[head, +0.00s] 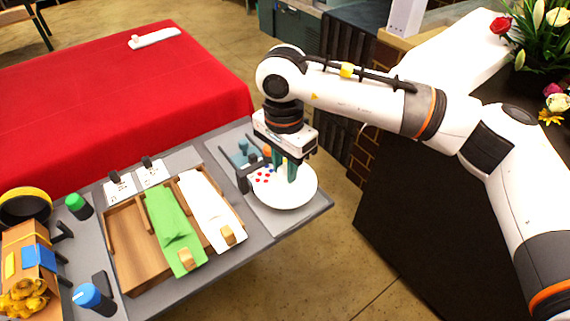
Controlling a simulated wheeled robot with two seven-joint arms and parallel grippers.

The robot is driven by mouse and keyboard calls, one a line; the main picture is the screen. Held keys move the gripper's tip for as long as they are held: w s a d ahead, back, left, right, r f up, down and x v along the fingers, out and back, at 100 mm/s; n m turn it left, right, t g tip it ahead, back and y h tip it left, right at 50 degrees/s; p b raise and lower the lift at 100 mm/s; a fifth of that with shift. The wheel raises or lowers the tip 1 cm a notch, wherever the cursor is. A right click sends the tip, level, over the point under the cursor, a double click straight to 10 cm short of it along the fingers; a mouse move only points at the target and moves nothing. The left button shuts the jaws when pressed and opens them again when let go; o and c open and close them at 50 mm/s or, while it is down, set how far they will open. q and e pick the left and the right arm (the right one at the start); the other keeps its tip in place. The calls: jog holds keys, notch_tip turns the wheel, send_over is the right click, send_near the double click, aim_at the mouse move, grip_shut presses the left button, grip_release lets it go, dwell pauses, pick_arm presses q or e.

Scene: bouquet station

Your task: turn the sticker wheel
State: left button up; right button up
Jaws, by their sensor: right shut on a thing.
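The sticker wheel (290,198) is a white round disc with small red and blue dots on its left part. It sits at the right end of the grey table. My right gripper (287,174) points down over the disc from above, with its dark green fingers at the disc's upper middle. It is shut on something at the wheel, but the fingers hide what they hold. A dark bracket (247,178) stands at the disc's left edge. My left gripper is not in view.
A wooden tray (130,262) with a green cloth (172,226) and a white cloth (207,208) lies left of the wheel. Bottles with green (75,201) and blue (87,296) caps stand further left. A red-covered table (110,95) is behind. Flowers (540,40) stand at upper right.

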jog(key=o, duration=1)
